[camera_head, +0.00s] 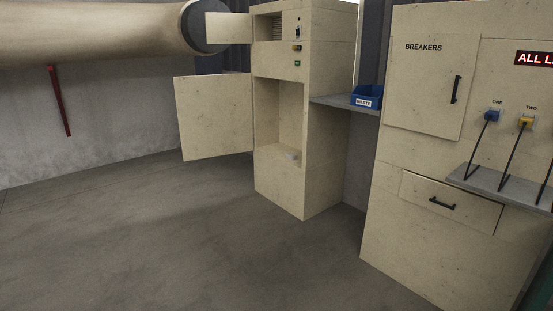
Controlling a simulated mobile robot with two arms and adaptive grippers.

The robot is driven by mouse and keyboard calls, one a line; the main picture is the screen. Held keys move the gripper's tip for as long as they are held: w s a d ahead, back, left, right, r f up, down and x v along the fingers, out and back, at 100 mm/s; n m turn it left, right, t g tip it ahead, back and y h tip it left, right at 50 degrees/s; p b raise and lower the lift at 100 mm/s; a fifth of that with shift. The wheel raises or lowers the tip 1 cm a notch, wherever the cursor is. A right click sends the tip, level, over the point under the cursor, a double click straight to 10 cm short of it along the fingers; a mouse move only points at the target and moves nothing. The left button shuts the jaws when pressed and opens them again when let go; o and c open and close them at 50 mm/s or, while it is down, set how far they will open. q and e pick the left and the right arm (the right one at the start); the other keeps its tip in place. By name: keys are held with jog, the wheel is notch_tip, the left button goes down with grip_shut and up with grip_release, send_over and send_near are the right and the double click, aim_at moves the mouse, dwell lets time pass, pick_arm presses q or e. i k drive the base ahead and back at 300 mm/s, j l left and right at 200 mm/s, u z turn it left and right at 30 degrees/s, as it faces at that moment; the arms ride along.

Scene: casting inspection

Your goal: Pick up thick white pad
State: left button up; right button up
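A small whitish block (291,155) sits at the front right of the open lower compartment of the tall beige cabinet (280,185). It may be the thick white pad, but it is too small to tell for sure. Nothing is seen touching it from above. Neither of my grippers is in view.
The cabinet's lower door (214,117) and upper door (229,28) stand open to the left. A grey shelf (335,104) holds a blue bin (366,97). A breaker cabinet (425,80) stands at right. A large beige cylinder (90,32) spans upper left. The floor (150,230) is clear.

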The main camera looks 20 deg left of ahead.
aim_at(289, 156)
jog(key=i+u, duration=0.4)
jog(key=i, duration=3.9)
jog(key=i+z, duration=0.15)
jog(key=i, duration=0.35)
jog(key=i+j+z, duration=0.2)
jog(key=i, duration=0.3)
jog(key=i+j+z, duration=0.15)
jog(key=i, duration=0.35)
